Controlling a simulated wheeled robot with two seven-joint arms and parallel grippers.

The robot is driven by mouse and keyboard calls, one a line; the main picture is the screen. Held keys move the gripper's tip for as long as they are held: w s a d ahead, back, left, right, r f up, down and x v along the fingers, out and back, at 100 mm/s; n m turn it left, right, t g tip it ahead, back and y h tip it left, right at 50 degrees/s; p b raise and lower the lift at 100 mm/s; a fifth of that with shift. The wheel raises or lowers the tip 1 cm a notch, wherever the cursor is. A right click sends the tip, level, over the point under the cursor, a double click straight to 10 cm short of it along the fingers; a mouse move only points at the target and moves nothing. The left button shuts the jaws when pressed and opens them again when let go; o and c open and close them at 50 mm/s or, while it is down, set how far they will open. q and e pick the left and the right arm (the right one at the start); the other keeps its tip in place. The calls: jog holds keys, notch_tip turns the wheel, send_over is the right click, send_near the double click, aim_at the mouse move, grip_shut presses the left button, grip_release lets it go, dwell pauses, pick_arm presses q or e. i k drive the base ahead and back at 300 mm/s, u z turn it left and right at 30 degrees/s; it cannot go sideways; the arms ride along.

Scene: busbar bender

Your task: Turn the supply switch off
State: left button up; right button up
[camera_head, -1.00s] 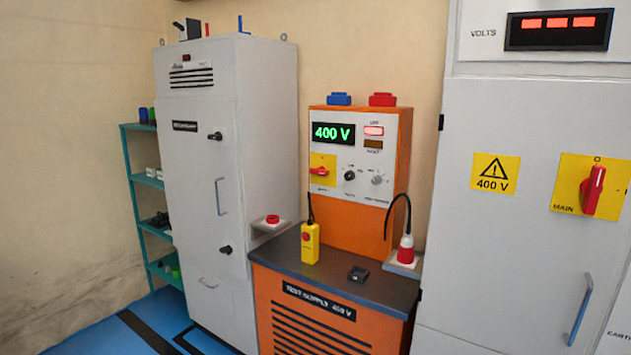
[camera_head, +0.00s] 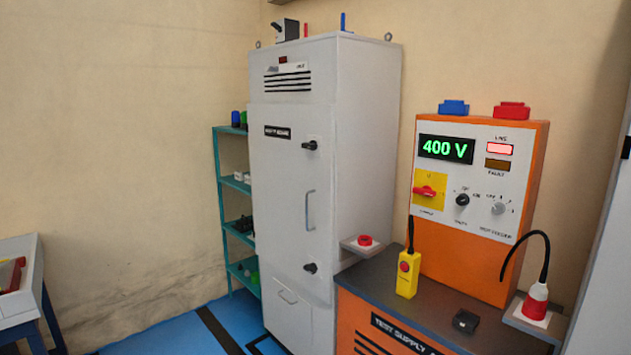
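The supply switch (camera_head: 425,192) is a red rotary handle on a yellow plate, at the left of the orange test supply's front panel (camera_head: 475,180). Its handle lies roughly level. The green display (camera_head: 446,149) above it reads 400 V. The red line lamp (camera_head: 499,149) is lit and the fault lamp (camera_head: 497,164) is dark. Neither of my grippers shows in the head view.
A grey cabinet (camera_head: 290,200) stands left of the supply, with a red button (camera_head: 365,240) on a small shelf at its side. Blue floor (camera_head: 165,330) shows at left.

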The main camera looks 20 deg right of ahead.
aim_at(427, 191)
jog(key=u, duration=0.35)
jog(key=i, duration=2)
jog(key=z, duration=1.2)
jog(key=i, duration=1)
jog(key=z, duration=0.85)
